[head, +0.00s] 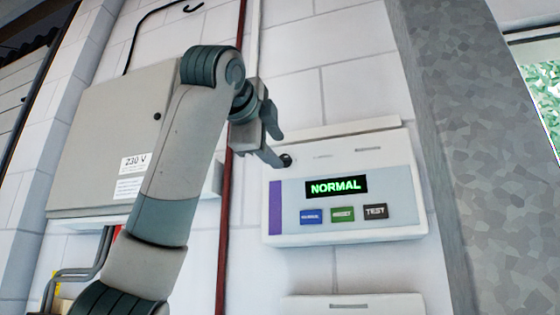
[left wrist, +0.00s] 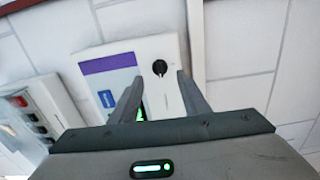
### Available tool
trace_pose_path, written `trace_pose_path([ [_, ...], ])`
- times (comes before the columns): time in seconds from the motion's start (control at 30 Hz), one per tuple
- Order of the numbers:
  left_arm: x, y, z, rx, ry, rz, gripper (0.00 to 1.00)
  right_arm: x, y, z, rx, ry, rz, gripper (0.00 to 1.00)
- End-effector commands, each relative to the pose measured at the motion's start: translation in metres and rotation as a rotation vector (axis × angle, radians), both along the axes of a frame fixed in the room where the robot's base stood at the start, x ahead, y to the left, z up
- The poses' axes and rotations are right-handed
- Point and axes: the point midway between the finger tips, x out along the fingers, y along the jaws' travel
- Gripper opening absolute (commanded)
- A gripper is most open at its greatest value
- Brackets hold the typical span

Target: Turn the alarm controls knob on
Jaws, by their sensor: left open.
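The alarm control panel (head: 405,185) is a white box on the wall with a lit green NORMAL display and blue, green and black buttons. Its small dark round knob (head: 286,160) is at the panel's upper left. My left gripper (head: 278,149) is open and empty, with its fingertips close to the knob. In the left wrist view the black knob (left wrist: 160,68) shows in the gap between the fingers of my left gripper (left wrist: 160,77), a little beyond the tips. I cannot tell whether a finger touches it. The fingers hide part of the panel (left wrist: 140,52). My right gripper is not in view.
A grey 230 V cabinet (head: 105,120) is on the wall to the left, behind my left arm. A dark red pipe (head: 227,215) runs down between cabinet and panel. A grey speckled pillar (head: 455,130) stands at the right. Another white box (head: 350,305) is below the panel.

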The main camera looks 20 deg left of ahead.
Motion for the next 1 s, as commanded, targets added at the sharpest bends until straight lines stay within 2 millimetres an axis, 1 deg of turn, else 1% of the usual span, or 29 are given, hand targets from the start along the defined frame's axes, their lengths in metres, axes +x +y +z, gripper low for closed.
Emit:
trace_pose_path([
  [0.03, -0.012, 0.001, -0.004, 0.0, -0.004, 0.001, 0.42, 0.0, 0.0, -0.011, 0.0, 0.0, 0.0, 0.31],
  [0.1, -0.026, 0.001, -0.004, 0.0, -0.003, 0.0, 0.42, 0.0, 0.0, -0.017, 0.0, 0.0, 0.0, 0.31],
  [0.3, -0.068, 0.002, -0.004, 0.0, -0.003, 0.001, 0.42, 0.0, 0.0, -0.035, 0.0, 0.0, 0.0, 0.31],
  [0.5, -0.101, 0.003, -0.003, 0.001, -0.001, 0.0, 0.42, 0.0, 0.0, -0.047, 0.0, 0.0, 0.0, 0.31],
  [0.7, -0.12, 0.004, -0.001, 0.001, 0.0, 0.0, 0.42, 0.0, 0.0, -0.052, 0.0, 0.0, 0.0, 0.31],
  [1.0, -0.123, 0.004, -0.001, 0.001, 0.002, 0.0, 0.42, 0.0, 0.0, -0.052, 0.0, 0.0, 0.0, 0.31],
])
